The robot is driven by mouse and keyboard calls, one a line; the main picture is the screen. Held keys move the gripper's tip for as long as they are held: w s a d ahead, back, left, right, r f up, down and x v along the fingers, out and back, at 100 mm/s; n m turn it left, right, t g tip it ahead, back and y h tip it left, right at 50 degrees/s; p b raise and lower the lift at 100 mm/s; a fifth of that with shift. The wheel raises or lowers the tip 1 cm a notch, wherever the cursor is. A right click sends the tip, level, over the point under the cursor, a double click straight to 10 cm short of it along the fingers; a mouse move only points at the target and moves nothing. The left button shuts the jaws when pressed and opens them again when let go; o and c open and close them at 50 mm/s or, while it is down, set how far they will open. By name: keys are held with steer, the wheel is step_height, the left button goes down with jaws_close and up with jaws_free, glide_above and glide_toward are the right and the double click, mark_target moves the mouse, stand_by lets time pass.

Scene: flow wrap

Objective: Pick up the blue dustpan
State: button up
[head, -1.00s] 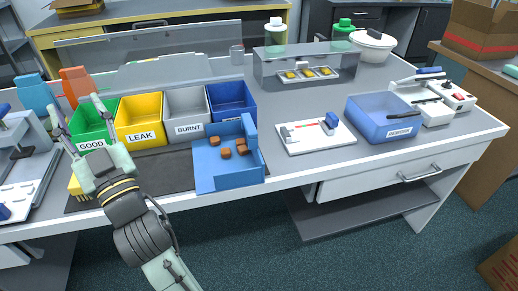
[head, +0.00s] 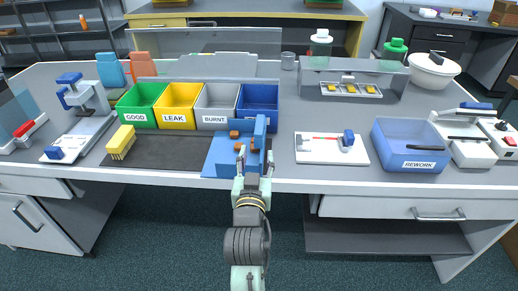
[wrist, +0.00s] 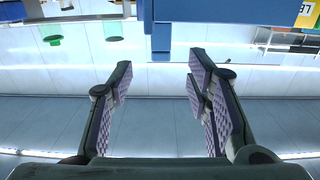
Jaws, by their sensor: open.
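The blue dustpan (head: 222,160) lies on the dark mat at the bench's front edge, with its upright part (head: 260,133) on the right. A few small brown cubes (head: 235,134) show on it. My gripper (head: 254,160) is in front of the dustpan's right part, fingers pointing toward it, and covers some of it. In the wrist view, my gripper (wrist: 158,75) is open, with nothing between the fingers. A blue piece (wrist: 205,10), seemingly the dustpan, shows at the top, beyond the fingertips. I cannot tell whether they touch it.
Green, yellow, grey and blue bins (head: 179,120) stand right behind the dustpan. A yellow brush (head: 121,142) lies on the mat (head: 165,160) to the left. A white board (head: 330,150) and a blue REWORK tray (head: 410,165) are to the right. The bench edge (head: 340,187) runs below.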

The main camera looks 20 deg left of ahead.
mark_target(258, 139)
steer(key=w+b, duration=0.1)
steer(key=b, duration=0.2)
steer(key=w+f+b, duration=0.1)
steer(key=b, duration=0.2)
steer(key=shift+a, duration=0.2)
steer(key=b, duration=0.3)
steer(key=shift+w+a+r+b, duration=0.1)
steer(key=shift+w+b, duration=0.2)
steer(key=shift+w, duration=0.05)
steer(key=shift+w+a+r+p, duration=0.2)
steer(key=shift+w+p, duration=0.1)
steer(key=shift+w, duration=0.2)
steer(key=shift+w+a+r+p, duration=0.15)
steer(key=shift+w+p, duration=0.1)
steer(key=shift+w, duration=0.25)
steer(key=shift+r+p+x, duration=0.2)
steer(key=shift+p+x, duration=0.8)
steer(key=shift+x, duration=1.95)
steer(key=shift+a, duration=0.1)
jaws_close()
